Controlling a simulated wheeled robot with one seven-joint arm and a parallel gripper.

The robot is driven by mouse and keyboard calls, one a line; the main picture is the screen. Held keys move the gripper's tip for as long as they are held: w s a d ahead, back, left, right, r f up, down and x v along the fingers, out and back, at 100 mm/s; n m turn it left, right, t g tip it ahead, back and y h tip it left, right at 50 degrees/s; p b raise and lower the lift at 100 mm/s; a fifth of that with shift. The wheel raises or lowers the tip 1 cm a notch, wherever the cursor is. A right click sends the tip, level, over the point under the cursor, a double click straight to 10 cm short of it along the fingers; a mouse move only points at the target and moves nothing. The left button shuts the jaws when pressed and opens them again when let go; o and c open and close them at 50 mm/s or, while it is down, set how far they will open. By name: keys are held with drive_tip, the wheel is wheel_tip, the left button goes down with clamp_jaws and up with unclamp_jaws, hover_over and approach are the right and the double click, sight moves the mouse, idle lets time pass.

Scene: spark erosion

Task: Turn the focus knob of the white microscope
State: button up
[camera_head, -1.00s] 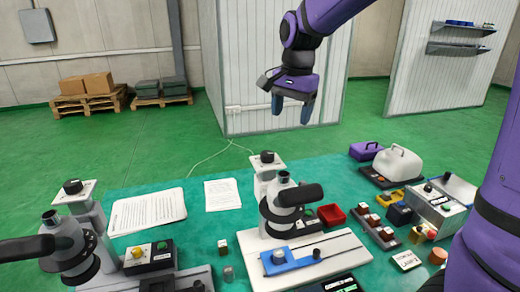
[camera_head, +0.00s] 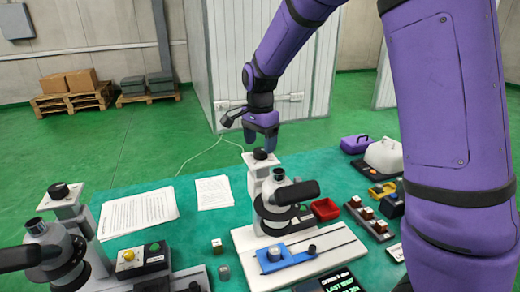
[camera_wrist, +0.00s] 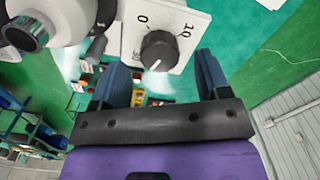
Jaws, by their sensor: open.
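The white microscope (camera_head: 275,205) stands on a white base plate in the middle of the table in the head view. Its black focus knob (camera_head: 260,154) sits on a square white plate at the top of its column. In the wrist view the knob (camera_wrist: 160,50) has a white pointer line, and the plate is marked with numbers, including 0 and 10. My gripper (camera_head: 261,142) is open and empty, pointing down just above the knob. In the wrist view its two blue fingers (camera_wrist: 162,82) are apart, with the knob between and slightly beyond them; contact is not visible.
A grey microscope (camera_head: 60,250) with a similar knob stands at the left. Paper sheets (camera_head: 138,212) lie behind it. A blue slide part (camera_head: 285,256) lies on the white base, and a red bin (camera_head: 325,209) stands to the right. Air above the table is clear.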

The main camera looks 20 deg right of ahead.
drive_tip(key=shift+f, duration=1.3)
drive_tip(key=shift+c, duration=0.3)
drive_tip(key=c, duration=0.9)
drive_tip(key=shift+n, duration=0.3)
